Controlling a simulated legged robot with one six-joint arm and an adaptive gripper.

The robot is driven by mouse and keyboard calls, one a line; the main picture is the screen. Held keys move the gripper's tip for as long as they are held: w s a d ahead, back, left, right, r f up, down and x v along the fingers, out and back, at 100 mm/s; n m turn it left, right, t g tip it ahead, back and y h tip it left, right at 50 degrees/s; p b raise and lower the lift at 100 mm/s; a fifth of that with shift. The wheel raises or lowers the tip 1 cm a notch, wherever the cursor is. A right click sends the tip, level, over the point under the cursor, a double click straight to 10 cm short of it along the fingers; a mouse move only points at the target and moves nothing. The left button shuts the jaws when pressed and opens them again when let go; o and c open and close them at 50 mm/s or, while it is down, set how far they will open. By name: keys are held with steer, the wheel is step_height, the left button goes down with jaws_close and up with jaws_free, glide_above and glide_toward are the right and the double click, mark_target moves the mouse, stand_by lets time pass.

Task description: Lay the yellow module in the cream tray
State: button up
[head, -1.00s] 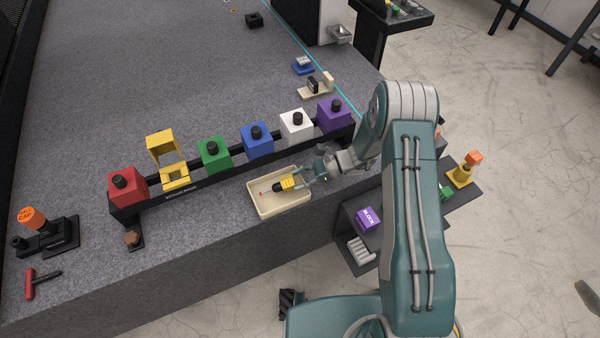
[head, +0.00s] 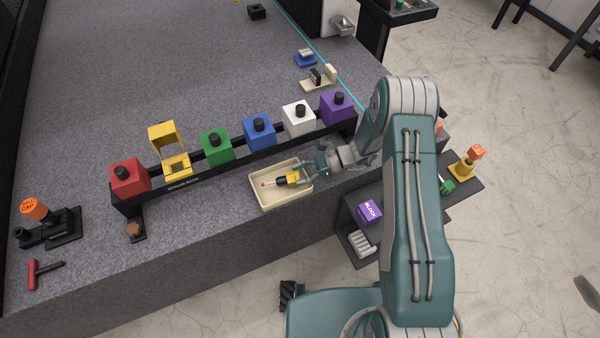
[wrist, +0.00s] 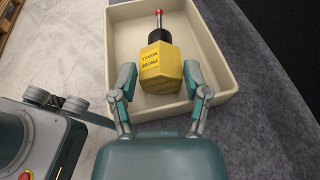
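The yellow module (head: 289,178) lies on its side inside the cream tray (head: 264,200), its black neck and red tip pointing left in the head view. In the wrist view, the module (wrist: 161,70) lies lengthwise in the tray (wrist: 225,100), its red tip away from me. My gripper (head: 306,171) is at the tray's right side. In the wrist view, the fingers of my gripper (wrist: 160,80) are spread on either side of the module's near end. They look open, with at most narrow gaps beside it. Its underside is hidden.
A black rack (head: 187,185) behind the tray carries a red block (head: 130,178), an empty yellow frame (head: 166,140), and green, blue, white and purple blocks. A red-handled tool (head: 36,271) lies at far left. A lower shelf (head: 395,192) holds a purple block (head: 369,211).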

steer(key=shift+d, duration=0.1)
steer(key=o, duration=0.5)
steer(key=shift+o, duration=0.2)
steer(key=shift+d+r, duration=0.1)
stand_by(0.3)
steer(key=shift+w+d+r, duration=0.2)
steer(key=shift+d+r, duration=0.3)
steer(key=shift+d, duration=0.2)
steer(key=shift+w+d+r, duration=0.2)
steer(key=shift+d+r, duration=0.25)
steer(key=shift+d, duration=0.2)
steer(key=v, duration=1.2)
